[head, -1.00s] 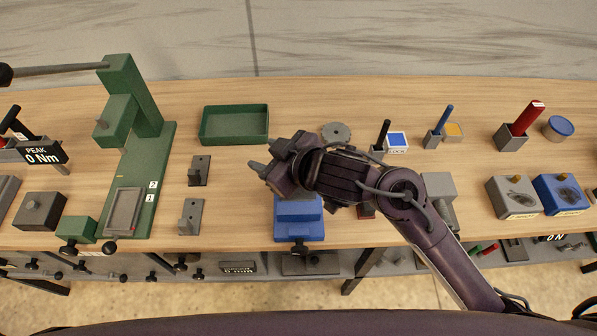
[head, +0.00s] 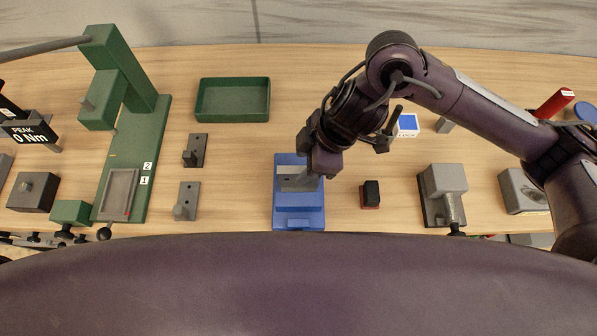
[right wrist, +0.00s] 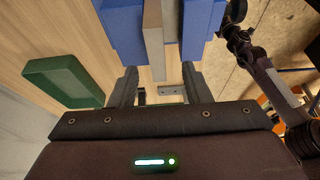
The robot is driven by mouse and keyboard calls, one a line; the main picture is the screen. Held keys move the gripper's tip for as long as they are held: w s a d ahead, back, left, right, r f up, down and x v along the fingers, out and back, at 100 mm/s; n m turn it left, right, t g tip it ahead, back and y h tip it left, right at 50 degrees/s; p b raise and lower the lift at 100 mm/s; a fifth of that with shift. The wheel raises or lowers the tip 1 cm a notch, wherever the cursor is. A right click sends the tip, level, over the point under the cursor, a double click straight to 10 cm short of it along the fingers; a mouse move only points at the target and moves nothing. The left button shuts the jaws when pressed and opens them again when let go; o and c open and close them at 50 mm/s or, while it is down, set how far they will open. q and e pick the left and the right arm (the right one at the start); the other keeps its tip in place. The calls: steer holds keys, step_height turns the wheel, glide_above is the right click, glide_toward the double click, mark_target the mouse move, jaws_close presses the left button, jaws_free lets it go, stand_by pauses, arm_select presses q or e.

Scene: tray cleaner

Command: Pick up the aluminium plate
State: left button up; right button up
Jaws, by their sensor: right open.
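The aluminium plate (right wrist: 153,40) shows as a pale grey strip on edge between the blue blocks of a blue fixture (right wrist: 122,28) in the right wrist view. In the head view the blue fixture (head: 299,212) stands at the middle of the bench, and a light strip of the plate (head: 285,169) shows there, partly hidden by my gripper. My right gripper (head: 303,180) is over the fixture. In the right wrist view its fingers (right wrist: 159,74) are open, one on each side of the plate's near end, with gaps visible. My left gripper is not in view.
A green tray (head: 233,118) lies behind and left, with grey brackets (head: 187,201) in front of it. A green press (head: 150,165) stands further left. A small dark block (head: 371,195) and a grey clamp block (head: 443,190) stand right of the fixture.

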mark_target(298, 169)
steer(key=shift+p+x, duration=0.65)
steer(key=shift+x, duration=1.85)
steer(key=shift+w+d+f, duration=0.1)
steer(key=shift+w+d, duration=0.05)
steer(key=shift+w, duration=0.05)
jaws_close()
